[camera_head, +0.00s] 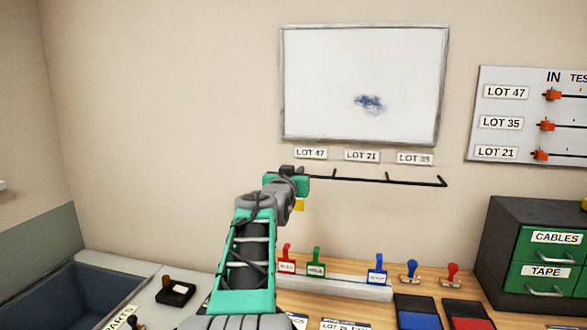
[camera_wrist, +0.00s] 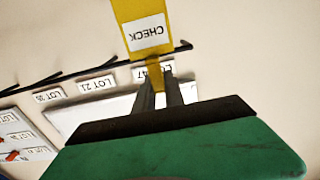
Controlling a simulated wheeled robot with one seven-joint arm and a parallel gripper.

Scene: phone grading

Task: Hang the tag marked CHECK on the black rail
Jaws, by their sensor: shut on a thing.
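The yellow tag marked CHECK (camera_wrist: 146,32) fills the top middle of the wrist view, its print upside down there. My gripper (camera_wrist: 161,86) is shut on the tag's narrow yellow end. In the head view my gripper (camera_head: 299,178) is at the left end of the black rail (camera_head: 360,180), and only a small yellow piece of the tag (camera_head: 299,205) shows below it. In the wrist view the tag overlaps the rail (camera_wrist: 105,66) near the LOT 47 label, which is partly covered. I cannot tell whether tag and rail touch.
Labels LOT 47 (camera_head: 311,153), LOT 21 (camera_head: 362,156) and LOT 35 (camera_head: 415,158) are above the rail, under a whiteboard (camera_head: 340,80). Red (camera_head: 287,265), green (camera_head: 316,268) and blue (camera_head: 376,274) tags stand on a holder below. Green drawers (camera_head: 550,245) stand at right.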

